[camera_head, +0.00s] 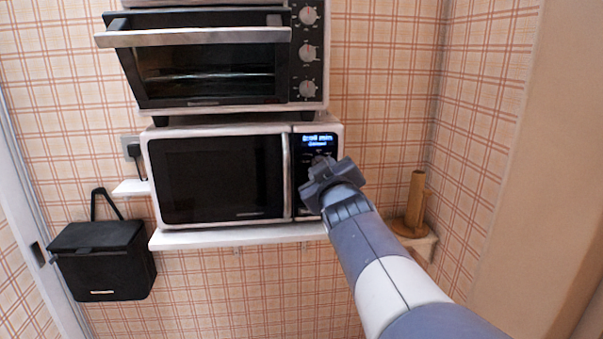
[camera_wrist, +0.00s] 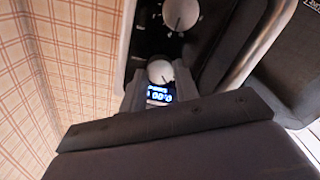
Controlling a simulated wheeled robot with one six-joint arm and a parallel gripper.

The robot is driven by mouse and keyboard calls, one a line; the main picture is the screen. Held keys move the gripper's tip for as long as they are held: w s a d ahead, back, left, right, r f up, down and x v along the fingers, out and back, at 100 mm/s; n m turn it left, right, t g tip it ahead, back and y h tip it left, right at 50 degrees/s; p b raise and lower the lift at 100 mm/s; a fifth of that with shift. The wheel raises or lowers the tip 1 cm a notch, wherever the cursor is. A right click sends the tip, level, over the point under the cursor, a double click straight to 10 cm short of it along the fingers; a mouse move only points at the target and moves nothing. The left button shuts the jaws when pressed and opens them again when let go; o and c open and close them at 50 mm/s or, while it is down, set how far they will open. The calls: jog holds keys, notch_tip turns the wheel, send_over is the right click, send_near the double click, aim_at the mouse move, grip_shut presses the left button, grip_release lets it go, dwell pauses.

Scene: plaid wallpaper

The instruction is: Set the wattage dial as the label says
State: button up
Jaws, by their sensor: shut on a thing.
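The white microwave (camera_head: 222,180) has a black control panel at its right side, with a lit blue display (camera_head: 318,140). The display also shows in the wrist view (camera_wrist: 158,95); I cannot read its text surely. My gripper (camera_head: 322,168) is at the panel just below the display, covering most of it in the head view. In the wrist view, its jaws are around the round pale dial (camera_wrist: 159,71) nearest the display, shut on it. A second dial (camera_wrist: 180,13) with a pointer line sits farther from the display, free. Which is the wattage dial I cannot tell; no label is readable.
A toaster oven (camera_head: 210,60) with several knobs stands above the microwave. The microwave's vertical handle (camera_head: 286,175) is close left of my gripper. A wooden holder (camera_head: 416,205) stands at the right, and a black bin (camera_head: 100,260) hangs at the left.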

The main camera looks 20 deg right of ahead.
dwell(0.3)
jog(key=o, duration=1)
jog(key=shift+c, duration=0.2)
jog(key=p+v, duration=0.3)
jog(key=v, duration=0.7)
jog(key=shift+s, duration=0.4)
jog(key=shift+a, duration=0.1)
jog(key=b+x, duration=0.3)
jog(key=x, duration=0.7)
jog(key=shift+w, duration=0.4)
